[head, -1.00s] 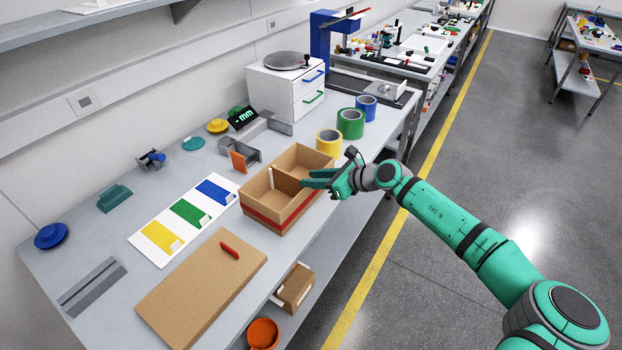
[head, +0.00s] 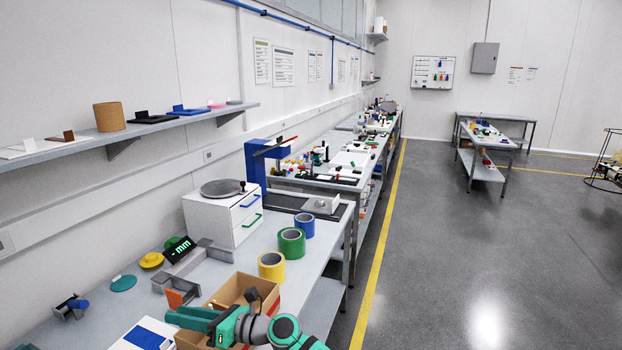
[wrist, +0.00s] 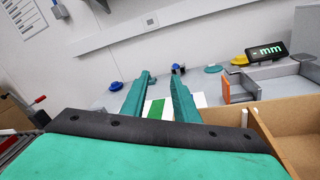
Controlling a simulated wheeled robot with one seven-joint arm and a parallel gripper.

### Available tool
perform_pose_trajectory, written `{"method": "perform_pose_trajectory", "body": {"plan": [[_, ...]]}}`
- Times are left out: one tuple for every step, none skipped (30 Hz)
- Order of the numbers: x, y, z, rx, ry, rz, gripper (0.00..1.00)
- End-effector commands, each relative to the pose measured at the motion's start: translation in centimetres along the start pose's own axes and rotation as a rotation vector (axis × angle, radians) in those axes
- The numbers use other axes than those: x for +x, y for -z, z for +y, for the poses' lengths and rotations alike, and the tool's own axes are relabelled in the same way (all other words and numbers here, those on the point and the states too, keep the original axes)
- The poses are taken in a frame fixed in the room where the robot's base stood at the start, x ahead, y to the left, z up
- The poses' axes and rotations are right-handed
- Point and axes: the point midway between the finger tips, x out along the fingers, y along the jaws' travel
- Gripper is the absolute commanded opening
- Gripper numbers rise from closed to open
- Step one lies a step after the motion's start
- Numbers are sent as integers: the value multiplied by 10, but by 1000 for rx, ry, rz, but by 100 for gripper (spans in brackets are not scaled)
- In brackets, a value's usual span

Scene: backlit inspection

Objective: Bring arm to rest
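My gripper (head: 172,318) is in the lower part of the head view, at the cardboard box (head: 232,288) on the workbench and hiding part of it. In the wrist view, the two green fingers of my gripper (wrist: 160,78) stand apart with a clear gap and nothing between them. They point across the bench towards the wall. The box's cardboard wall (wrist: 268,140) shows at the right of the wrist view. I cannot tell the exact height of the gripper over the box. My forearm runs out of the bottom of the head view.
Yellow tape (head: 271,266), green tape (head: 291,243) and blue tape (head: 304,225) stand beyond the box. A white drawer unit (head: 222,215) is behind them. A wall shelf (head: 150,127) hangs at the left. The floor aisle (head: 450,240) at the right is clear.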

Motion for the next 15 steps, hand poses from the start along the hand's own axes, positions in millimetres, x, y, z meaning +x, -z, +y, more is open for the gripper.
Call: {"method": "perform_pose_trajectory", "body": {"plan": [[12, -3, 18, 57, -40, -57, 27], [16, -6, 26, 89, -59, -86, 27], [22, -10, 37, 130, -86, -127, 27], [26, -13, 46, 163, -107, -156, 27], [28, -16, 53, 195, -125, -185, 27], [31, -21, 63, 238, -150, -225, 27], [33, -24, 70, 271, -168, -253, 27], [34, -27, 76, 303, -186, -281, 27], [35, -30, 84, 347, -210, -318, 27], [35, -33, 90, 380, -228, -346, 27], [34, -36, 95, 413, -245, -373, 27], [33, -39, 102, 457, -267, -409, 27], [31, -41, 106, 490, -283, -437, 27], [30, -43, 110, 524, -299, -462, 27], [27, -45, 115, 568, -321, -498, 27]]}}
